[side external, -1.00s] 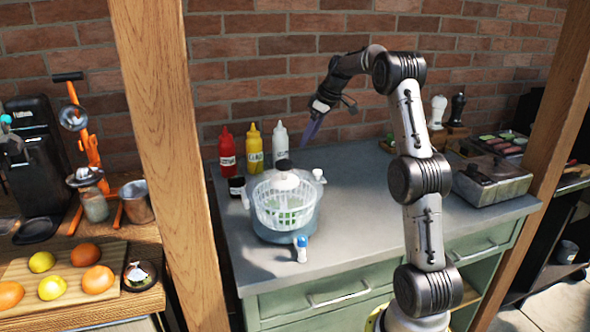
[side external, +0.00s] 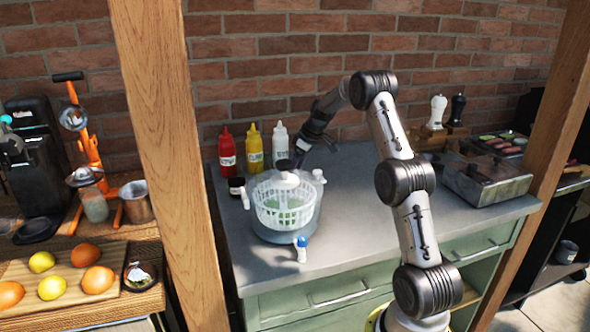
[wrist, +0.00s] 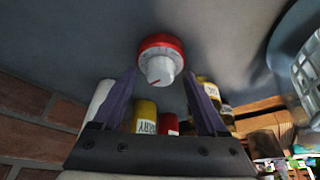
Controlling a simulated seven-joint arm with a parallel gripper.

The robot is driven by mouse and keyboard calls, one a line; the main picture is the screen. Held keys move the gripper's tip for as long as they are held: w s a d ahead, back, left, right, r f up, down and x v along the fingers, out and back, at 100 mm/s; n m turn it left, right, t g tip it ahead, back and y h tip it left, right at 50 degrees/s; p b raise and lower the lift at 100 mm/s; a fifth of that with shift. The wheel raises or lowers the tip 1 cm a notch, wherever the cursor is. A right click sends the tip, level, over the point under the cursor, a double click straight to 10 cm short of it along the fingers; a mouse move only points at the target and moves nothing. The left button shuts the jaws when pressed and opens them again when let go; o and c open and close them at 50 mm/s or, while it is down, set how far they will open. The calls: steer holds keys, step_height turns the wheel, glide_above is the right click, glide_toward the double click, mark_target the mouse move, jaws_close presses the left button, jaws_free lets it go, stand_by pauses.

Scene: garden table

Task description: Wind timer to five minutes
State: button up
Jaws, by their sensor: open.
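The timer (wrist: 160,55) shows in the wrist view as a round red body with a white dial knob, on the grey countertop. A small red mark is on the knob; no minute scale is readable. My gripper (wrist: 160,78) is open, with its two purple fingers on either side of the knob and nothing held. From this view I cannot tell how far the fingertips are from the knob. In the side view my gripper (side external: 297,156) is low behind the salad spinner, and I cannot make out the timer there.
A salad spinner (side external: 283,222) stands close in front of my gripper. Red (side external: 227,152), yellow (side external: 254,147) and white (side external: 281,145) sauce bottles stand at the wall, left of it. The counter's right middle is clear.

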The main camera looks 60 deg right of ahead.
steer(key=shift+f, duration=0.1)
jaws_close()
stand_by(0.4)
steer(key=m, duration=0.2)
steer(key=m+h, duration=0.1)
steer(key=m, duration=0.1)
steer(key=shift+a+h, duration=0.2)
steer(key=shift+h, duration=0.1)
steer(key=m+g+h, duration=0.1)
steer(key=m, duration=0.3)
steer(key=shift+w+a, duration=0.1)
steer(key=shift+w, duration=0.05)
steer(key=m+g, duration=0.1)
steer(key=m, duration=0.1)
steer(key=m+h, duration=0.1)
steer(key=m, duration=0.2)
steer(key=shift+w+g+h, duration=0.1)
steer(key=shift+g+h, duration=0.2)
steer(key=shift+g, duration=0.1)
steer(key=m, duration=0.2)
steer(key=m+g, duration=0.1)
steer(key=m, duration=0.1)
steer(key=shift+w+m+g, duration=0.1)
steer(key=shift+m+g, duration=0.2)
